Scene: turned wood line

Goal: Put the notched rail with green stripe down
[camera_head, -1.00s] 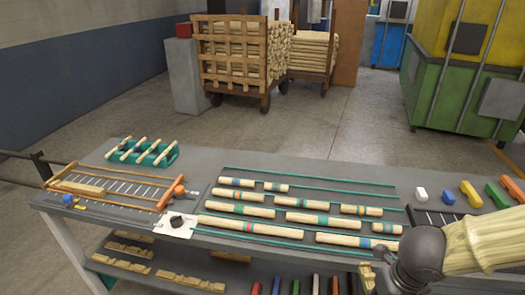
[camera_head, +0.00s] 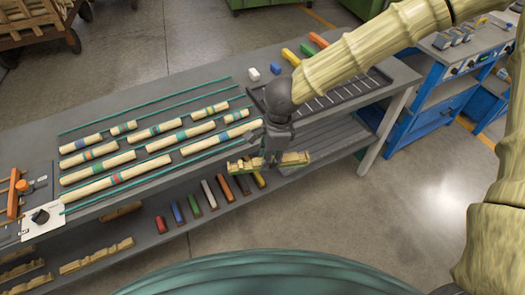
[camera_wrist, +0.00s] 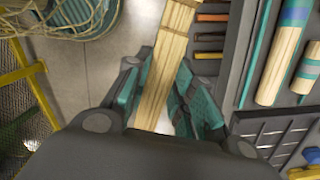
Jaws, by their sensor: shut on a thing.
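The notched rail (camera_head: 292,158) is pale wood. In the head view it is held roughly level in front of the bench's front edge, near the right part of the lower shelf. My gripper (camera_head: 272,160) is shut on it near its middle. In the wrist view the rail (camera_wrist: 165,70) runs between the two teal-padded fingers of my gripper (camera_wrist: 165,95), with its far end beyond them. A small green mark (camera_head: 235,165) shows near its left end in the head view; the rest of the stripe is hidden or too small to tell.
Several turned rods (camera_head: 120,178) lie in rows between green strips on the bench top (camera_head: 200,82). A dark slotted tray (camera_head: 350,90) lies at the right, with coloured blocks (camera_head: 294,57) behind it. Several coloured bars (camera_head: 209,194) and other notched rails (camera_head: 97,256) lie on the lower shelf.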

